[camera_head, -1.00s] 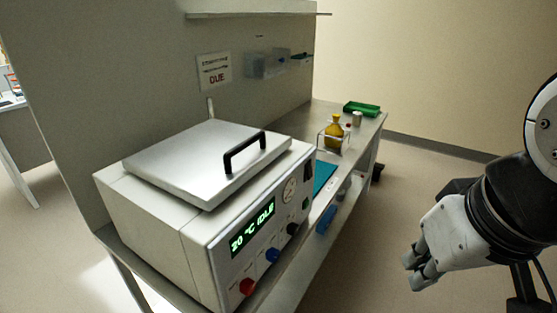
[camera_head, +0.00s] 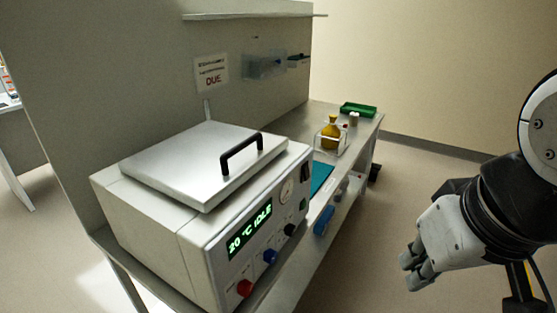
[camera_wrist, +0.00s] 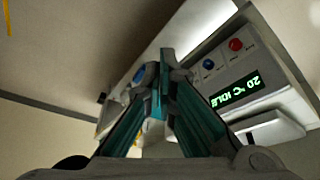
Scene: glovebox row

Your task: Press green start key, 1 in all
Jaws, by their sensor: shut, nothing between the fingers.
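A white bench unit (camera_head: 150,222) has a sloping front panel with a display (camera_head: 250,228) reading "20 °C IDLE". What looks like the small green key (camera_head: 303,204) is near the panel's right end, below a dark switch. Red (camera_head: 244,288), blue (camera_head: 270,256) and black (camera_head: 290,230) knobs line the panel's lower edge. My gripper (camera_head: 412,271) is shut and empty, in the air to the right of the bench, well apart from the panel. In the wrist view its fingers (camera_wrist: 163,68) meet in front of the bench, with the display (camera_wrist: 237,90) to their right; I cannot make out the green key there.
The unit's metal lid (camera_head: 190,160) has a raised black handle (camera_head: 241,152). Farther along the bench are a teal mat (camera_head: 321,177), a yellow flask (camera_head: 331,131) in a clear holder and a green tray (camera_head: 358,110). A blue object (camera_head: 324,221) lies on the lower shelf. Floor right of the bench is open.

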